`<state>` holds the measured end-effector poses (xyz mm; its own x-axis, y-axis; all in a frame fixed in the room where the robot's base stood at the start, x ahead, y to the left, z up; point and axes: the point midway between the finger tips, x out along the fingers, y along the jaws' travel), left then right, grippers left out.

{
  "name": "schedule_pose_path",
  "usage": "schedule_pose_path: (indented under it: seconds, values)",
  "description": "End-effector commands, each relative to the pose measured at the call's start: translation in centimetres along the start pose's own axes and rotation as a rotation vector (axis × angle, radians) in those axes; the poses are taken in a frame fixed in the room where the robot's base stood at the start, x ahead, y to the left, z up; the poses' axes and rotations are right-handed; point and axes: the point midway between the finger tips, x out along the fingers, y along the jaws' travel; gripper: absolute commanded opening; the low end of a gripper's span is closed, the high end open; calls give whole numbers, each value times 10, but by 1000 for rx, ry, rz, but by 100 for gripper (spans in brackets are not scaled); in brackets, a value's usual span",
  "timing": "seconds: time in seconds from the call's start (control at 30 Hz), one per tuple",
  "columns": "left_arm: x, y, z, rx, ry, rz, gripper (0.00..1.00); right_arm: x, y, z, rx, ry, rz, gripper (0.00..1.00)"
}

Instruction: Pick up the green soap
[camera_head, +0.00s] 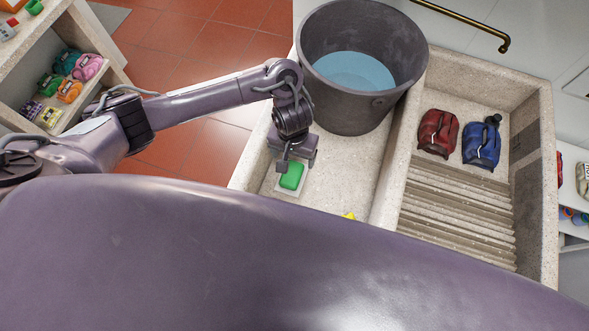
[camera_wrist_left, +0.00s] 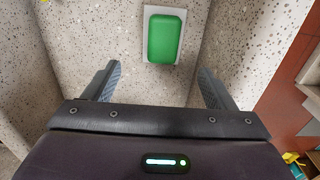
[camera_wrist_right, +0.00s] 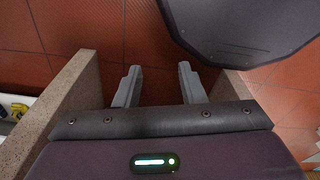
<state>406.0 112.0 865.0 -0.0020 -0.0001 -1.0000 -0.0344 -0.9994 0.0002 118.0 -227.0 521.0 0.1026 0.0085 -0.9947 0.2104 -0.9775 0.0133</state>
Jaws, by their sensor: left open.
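The green soap (camera_head: 291,175) lies on a small white dish (camera_head: 283,194) on the floor of the left basin of the stone washboard (camera_head: 385,205). In the left wrist view the soap (camera_wrist_left: 166,40) sits on its white dish (camera_wrist_left: 180,13), beyond the fingertips and roughly centred between them. My left gripper (camera_head: 283,165) is over the basin, just beside and above the soap; in its own wrist view (camera_wrist_left: 158,78) its fingers are apart with nothing between them. My right gripper (camera_wrist_right: 158,78) is open and empty above the red tiled floor, outside the head view.
A dark bucket (camera_head: 330,95) of blue water (camera_head: 355,72) stands in the left basin behind the soap. A yellow object (camera_head: 348,216) shows partly near it. Red (camera_head: 437,133) and blue (camera_head: 481,145) bundles lie in the right basin above the ridges. A shelf (camera_head: 25,50) with colourful items stands at left.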

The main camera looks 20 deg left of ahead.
Motion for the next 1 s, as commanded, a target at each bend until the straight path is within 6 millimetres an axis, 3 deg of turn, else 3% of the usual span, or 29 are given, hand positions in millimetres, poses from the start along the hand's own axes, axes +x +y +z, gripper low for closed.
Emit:
schedule_pose_path:
  seconds: [0.03, 0.23, 0.8, 1.0]
  values:
    - [15, 0, 0, 0, 0, 0, 78, 14, -1, 8, 0, -8, -1, 36]
    - [39, 0, 0, 0, 0, 0, 78, 38, -4, 25, -1, -30, -4, 36]
    - [97, -3, -2, -2, -2, 1, 78, 86, 2, 17, -4, -10, 4, 36]
    - [122, -7, -4, 0, -3, -1, 78, 90, 2, 18, -4, -11, 4, 36]
